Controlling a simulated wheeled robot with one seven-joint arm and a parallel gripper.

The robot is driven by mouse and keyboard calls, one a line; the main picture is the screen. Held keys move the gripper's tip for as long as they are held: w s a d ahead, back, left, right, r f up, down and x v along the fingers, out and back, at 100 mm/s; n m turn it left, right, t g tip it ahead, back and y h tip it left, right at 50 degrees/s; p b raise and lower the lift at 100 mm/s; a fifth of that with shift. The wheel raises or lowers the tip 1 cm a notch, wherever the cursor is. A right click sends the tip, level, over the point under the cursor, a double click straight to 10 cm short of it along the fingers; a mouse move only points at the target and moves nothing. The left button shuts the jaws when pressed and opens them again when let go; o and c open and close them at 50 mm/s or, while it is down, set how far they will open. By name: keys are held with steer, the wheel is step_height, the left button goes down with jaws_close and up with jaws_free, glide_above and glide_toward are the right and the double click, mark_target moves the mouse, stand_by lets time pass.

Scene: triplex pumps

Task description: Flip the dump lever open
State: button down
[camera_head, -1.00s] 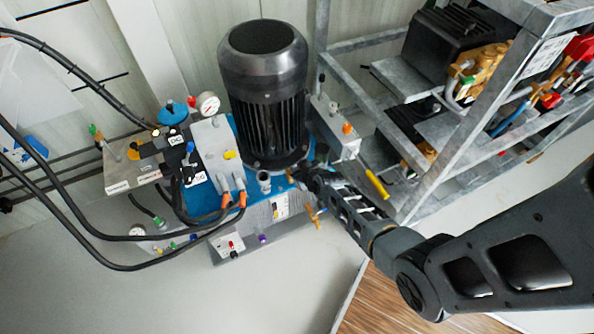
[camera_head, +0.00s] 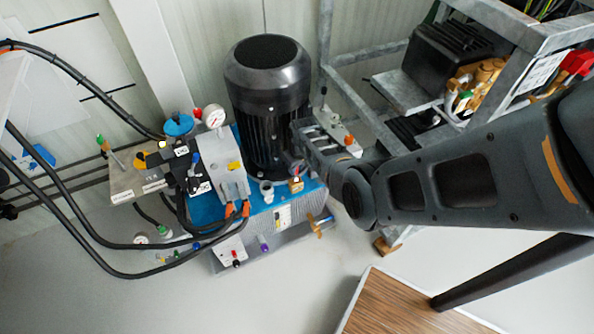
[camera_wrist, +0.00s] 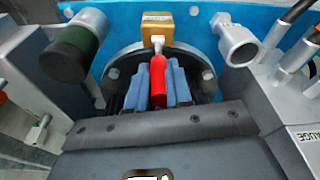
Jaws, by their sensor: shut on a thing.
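The dump lever (camera_wrist: 158,75) is a short red handle on a brass block (camera_wrist: 158,30) in the wrist view. The brass block also shows in the head view (camera_head: 296,186), on the blue plate in front of the black motor. My gripper (camera_wrist: 158,90) has its two blue finger pads on either side of the red handle, shut on it. In the head view my gripper (camera_head: 298,164) is at the motor's lower right, with its fingertips and the lever mostly hidden.
The black motor (camera_head: 267,85) stands close behind my gripper. A grey block with a gauge (camera_head: 214,117) and black hoses (camera_head: 90,238) are to the left. A metal rack (camera_head: 400,90) stands to the right.

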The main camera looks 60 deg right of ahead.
steer(key=shift+w+d+g, duration=0.1)
steer(key=shift+w+g, duration=0.05)
steer(key=shift+g, duration=0.15)
steer(key=c, duration=1)
jaws_free()
steer(key=shift+c, duration=0.2)
steer(key=r+p, duration=0.1)
steer(key=r, duration=0.4)
steer(key=s+r+p, duration=0.1)
steer(key=r, duration=0.1)
steer(key=shift+a+r+p, duration=0.25)
steer(key=shift+r+p, duration=0.05)
steer(key=shift+s, duration=0.1)
